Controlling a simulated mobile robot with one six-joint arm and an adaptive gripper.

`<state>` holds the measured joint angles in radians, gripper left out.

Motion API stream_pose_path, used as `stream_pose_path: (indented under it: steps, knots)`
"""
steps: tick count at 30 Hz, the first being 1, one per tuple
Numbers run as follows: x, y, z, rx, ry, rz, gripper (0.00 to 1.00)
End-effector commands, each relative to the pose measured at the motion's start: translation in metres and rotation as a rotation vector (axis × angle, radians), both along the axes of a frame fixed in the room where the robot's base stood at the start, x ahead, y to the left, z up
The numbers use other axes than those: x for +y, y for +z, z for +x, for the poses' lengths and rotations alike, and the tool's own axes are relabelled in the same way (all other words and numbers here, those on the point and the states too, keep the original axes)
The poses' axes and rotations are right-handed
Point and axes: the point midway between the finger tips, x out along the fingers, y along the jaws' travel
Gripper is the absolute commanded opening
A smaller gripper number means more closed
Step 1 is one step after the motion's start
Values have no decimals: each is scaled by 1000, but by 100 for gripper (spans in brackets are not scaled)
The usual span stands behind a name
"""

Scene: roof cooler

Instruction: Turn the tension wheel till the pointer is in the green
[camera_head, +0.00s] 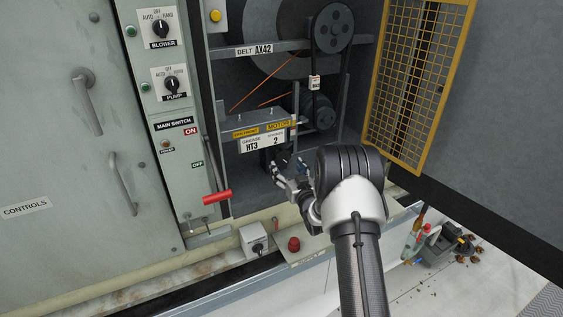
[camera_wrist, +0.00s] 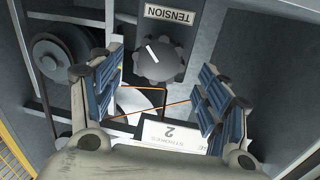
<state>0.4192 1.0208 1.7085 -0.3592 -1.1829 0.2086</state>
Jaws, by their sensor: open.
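The tension wheel (camera_wrist: 163,61) is a dark grey lobed knob with a white line on its face, below the TENSION label (camera_wrist: 170,15) in the wrist view. The label appears upside down there. My gripper (camera_wrist: 162,66) is open, with one blue-padded finger on each side of the wheel in the picture. I see no finger clearly touching it. In the head view my gripper (camera_head: 288,180) reaches into the open cabinet below the grease plate (camera_head: 262,143), and the wheel is hard to make out. I cannot make out a pointer or a green zone.
The belt (camera_head: 314,72) and its pulleys (camera_head: 333,27) are inside the cabinet. A yellow mesh guard (camera_head: 420,75) stands open at right. The red main switch handle (camera_head: 217,197) sticks out at left, by OFF. A red button (camera_head: 293,244) is on the front ledge.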

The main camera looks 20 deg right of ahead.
Motion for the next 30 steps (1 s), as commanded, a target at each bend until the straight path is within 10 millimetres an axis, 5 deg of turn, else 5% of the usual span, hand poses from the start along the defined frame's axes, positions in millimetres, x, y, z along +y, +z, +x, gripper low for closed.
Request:
stream_pose_path:
  steps: [6, 12, 23, 30]
  knots:
    - [-3, -1, 41, -2, 2, -1, 70]
    - [-5, 0, 59, -1, 0, 0, 70]
    - [-5, 0, 63, 1, 0, 0, 69]
    - [-6, 0, 63, 1, 0, 0, 53]
